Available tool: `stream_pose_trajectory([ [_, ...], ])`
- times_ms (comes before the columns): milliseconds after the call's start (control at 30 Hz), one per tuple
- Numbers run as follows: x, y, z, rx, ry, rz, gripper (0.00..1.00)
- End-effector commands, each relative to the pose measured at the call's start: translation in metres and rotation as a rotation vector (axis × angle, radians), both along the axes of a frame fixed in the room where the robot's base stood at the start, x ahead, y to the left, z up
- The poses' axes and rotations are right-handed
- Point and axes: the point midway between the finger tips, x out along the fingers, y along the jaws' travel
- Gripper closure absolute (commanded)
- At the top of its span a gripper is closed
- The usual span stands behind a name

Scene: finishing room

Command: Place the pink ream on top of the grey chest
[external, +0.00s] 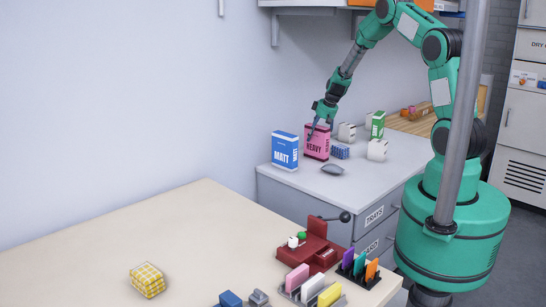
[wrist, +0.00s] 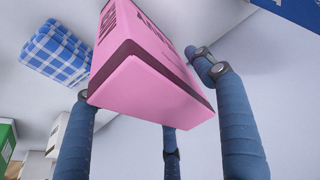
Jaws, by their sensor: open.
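The pink ream (external: 317,147), marked HEAVY, stands upright on top of the grey chest (external: 365,187), near the wall; no gap shows under it. The chest has labelled drawers. My gripper (external: 320,129) is at the top of the ream, pointing down, with its fingers open around it. In the wrist view the pink ream (wrist: 150,80) fills the middle, with blue fingers at its left, right and far side. I cannot tell whether any finger touches it.
On the chest, a blue MATT box (external: 285,151) stands left of the ream. A blue checked block (external: 340,151), grey rounded object (external: 332,169), white container (external: 377,150) and green box (external: 378,124) lie right or in front. The chest's front right is clear. A cream table (external: 200,225) is nearer.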

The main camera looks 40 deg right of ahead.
Motion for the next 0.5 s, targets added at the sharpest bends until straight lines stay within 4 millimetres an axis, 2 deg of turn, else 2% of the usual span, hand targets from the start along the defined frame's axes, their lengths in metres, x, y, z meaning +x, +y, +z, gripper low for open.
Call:
stream_pose_trajectory([
  [233, -0.015, -0.001, 0.034, 0.000, -0.001, 0.000, 0.32],
  [500, -0.052, -0.002, 0.031, 0.000, 0.000, -0.001, 0.32],
])
